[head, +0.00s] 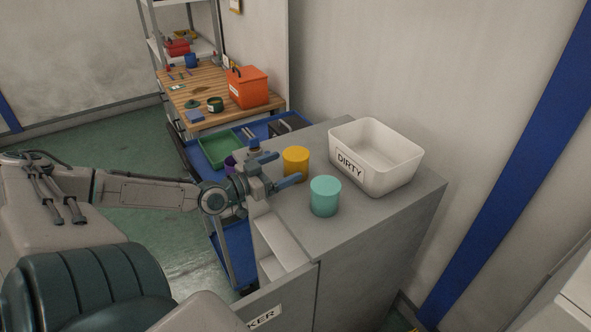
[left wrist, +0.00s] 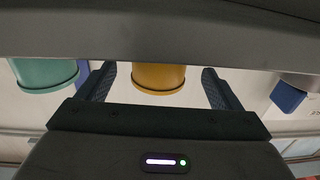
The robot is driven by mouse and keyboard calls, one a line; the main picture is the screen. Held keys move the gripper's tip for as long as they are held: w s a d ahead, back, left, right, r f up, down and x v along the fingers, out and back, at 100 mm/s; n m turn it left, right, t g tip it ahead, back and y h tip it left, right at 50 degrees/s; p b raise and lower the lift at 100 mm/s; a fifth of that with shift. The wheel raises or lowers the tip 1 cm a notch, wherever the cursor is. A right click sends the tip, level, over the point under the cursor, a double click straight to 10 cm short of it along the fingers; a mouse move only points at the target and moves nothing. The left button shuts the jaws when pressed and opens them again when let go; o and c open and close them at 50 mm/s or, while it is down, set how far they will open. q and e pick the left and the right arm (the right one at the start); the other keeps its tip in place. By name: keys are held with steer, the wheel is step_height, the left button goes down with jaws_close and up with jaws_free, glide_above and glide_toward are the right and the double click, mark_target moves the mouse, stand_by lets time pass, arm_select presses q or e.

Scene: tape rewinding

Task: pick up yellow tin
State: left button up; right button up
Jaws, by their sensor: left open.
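The yellow tin (head: 296,163) stands upright on the grey cabinet top in the head view. My left gripper (head: 281,168) is open and points at the tin from the left. In the left wrist view the yellow tin (left wrist: 158,78) appears between the two spread fingers (left wrist: 160,86), with a gap on each side. Its upper part is cut off there by a dark bar. My right gripper is not in view.
A teal tin (head: 325,196) stands just in front of the yellow tin. A white bin labelled DIRTY (head: 395,178) sits behind to the right. An open drawer (head: 285,245) is below my left gripper. A blue cart (head: 232,255) and a wooden bench (head: 260,101) are beyond.

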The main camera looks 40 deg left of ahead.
mark_target(285, 165)
arm_select(q)
steer(key=shift+w+d+f, duration=0.1)
steer(key=shift+w+d, duration=0.05)
steer(key=shift+w, duration=0.15)
steer(key=shift+w+d+b, duration=0.15)
steer(key=shift+w+b, duration=0.45)
steer(key=shift+b, duration=0.35)
steer(key=shift+w+b, duration=0.35)
steer(key=shift+w, duration=0.15)
steer(key=shift+w+r, duration=0.2)
steer(key=shift+w, duration=0.1)
steer(key=shift+p+x, duration=0.45)
steer(key=shift+x, duration=0.45)
steer(key=shift+d+f, duration=0.1)
steer(key=c, duration=1.2)
